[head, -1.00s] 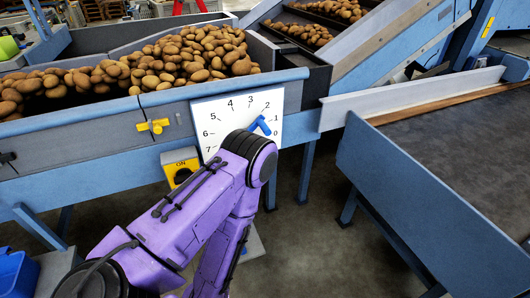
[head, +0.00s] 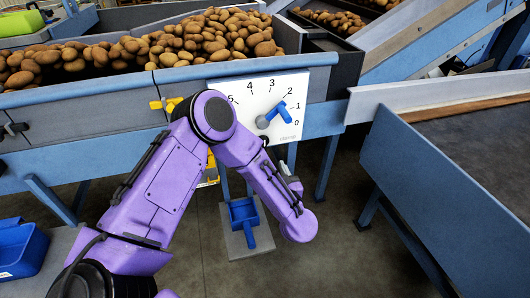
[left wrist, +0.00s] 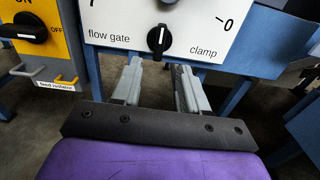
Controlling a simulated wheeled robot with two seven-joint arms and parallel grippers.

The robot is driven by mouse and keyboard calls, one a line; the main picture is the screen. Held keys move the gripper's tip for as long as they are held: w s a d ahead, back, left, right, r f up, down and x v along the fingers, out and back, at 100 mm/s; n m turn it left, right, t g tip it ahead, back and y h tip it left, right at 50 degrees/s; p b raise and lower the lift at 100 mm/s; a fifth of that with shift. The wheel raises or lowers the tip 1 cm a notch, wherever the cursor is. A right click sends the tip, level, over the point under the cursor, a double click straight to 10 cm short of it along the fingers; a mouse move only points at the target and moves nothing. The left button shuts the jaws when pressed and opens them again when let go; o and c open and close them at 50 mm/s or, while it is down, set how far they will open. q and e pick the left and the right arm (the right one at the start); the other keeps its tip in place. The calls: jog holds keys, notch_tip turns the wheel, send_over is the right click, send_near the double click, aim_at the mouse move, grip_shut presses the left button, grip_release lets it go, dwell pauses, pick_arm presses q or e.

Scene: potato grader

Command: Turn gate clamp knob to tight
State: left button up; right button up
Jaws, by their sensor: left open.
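The black clamp knob (left wrist: 158,40) sits at the lower edge of the white dial panel (left wrist: 120,20) in the left wrist view. Its white line stands nearly upright, between the words "flow gate" and "clamp". My left gripper (left wrist: 158,88) is open and empty below the knob, its two grey fingers apart and pointing toward the panel. I see no contact with the knob. In the head view, the white dial panel (head: 285,85) carries a blue lever (head: 277,112) pointing between 1 and 2. My purple left arm hides part of the panel and the fingers there.
A yellow clip (head: 163,104) is on the potato-filled hopper (head: 70,98). A conveyor (head: 440,190) stands at right.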

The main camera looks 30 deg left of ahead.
aim_at(265, 146)
pick_arm(q)
jog(key=p+x, duration=0.1)
jog(key=x, duration=0.9)
jog(key=shift+w+a, duration=0.15)
grip_shut()
